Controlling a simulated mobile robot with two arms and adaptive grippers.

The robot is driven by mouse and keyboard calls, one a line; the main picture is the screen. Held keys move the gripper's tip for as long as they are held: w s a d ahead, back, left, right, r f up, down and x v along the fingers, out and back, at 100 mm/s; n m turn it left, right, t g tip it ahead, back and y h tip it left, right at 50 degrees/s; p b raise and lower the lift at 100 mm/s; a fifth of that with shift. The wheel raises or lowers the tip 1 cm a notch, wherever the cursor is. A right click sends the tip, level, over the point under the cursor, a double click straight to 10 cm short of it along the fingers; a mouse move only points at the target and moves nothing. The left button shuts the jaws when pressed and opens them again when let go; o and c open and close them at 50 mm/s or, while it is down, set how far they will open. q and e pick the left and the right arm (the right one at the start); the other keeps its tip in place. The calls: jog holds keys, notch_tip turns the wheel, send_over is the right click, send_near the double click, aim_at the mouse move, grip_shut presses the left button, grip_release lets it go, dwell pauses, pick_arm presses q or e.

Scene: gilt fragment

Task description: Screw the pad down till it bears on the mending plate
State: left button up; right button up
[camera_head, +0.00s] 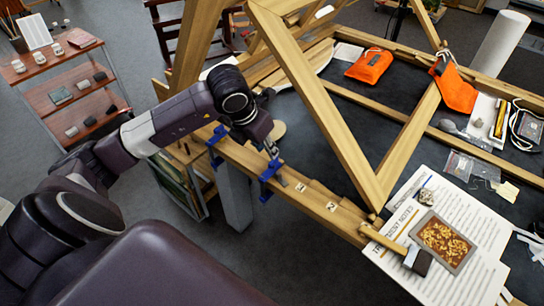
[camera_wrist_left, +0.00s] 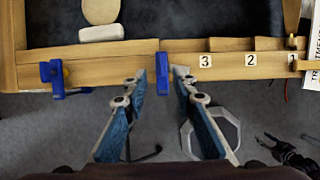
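A blue clamp (camera_head: 270,172) grips the near wooden beam (camera_head: 318,201), and a second blue clamp (camera_head: 216,136) sits farther left along it. My left gripper (camera_head: 271,150) is right over the nearer clamp. In the left wrist view this clamp (camera_wrist_left: 163,74) stands upright between the tips of my open left gripper (camera_wrist_left: 161,76), with space visible on both sides. The other clamp (camera_wrist_left: 55,78) is to its left. I cannot make out the pad's contact face or a mending plate under it.
Number tags (camera_wrist_left: 206,61) mark the beam right of the clamp. A sloping timber frame (camera_head: 320,105) rises behind the gripper. A mallet (camera_head: 400,248), printed notes (camera_head: 455,205) and a framed fragment (camera_head: 443,241) lie at right. Open floor is in front of the beam.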

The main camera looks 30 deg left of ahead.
aim_at(272, 161)
pick_arm(q)
jog(key=p+x, duration=0.1)
jog(key=x, duration=0.4)
jog(key=shift+d+f+p, duration=0.1)
jog(key=shift+f+p, duration=0.1)
jog(key=shift+p, duration=0.15)
jog(key=shift+x, duration=0.75)
grip_shut()
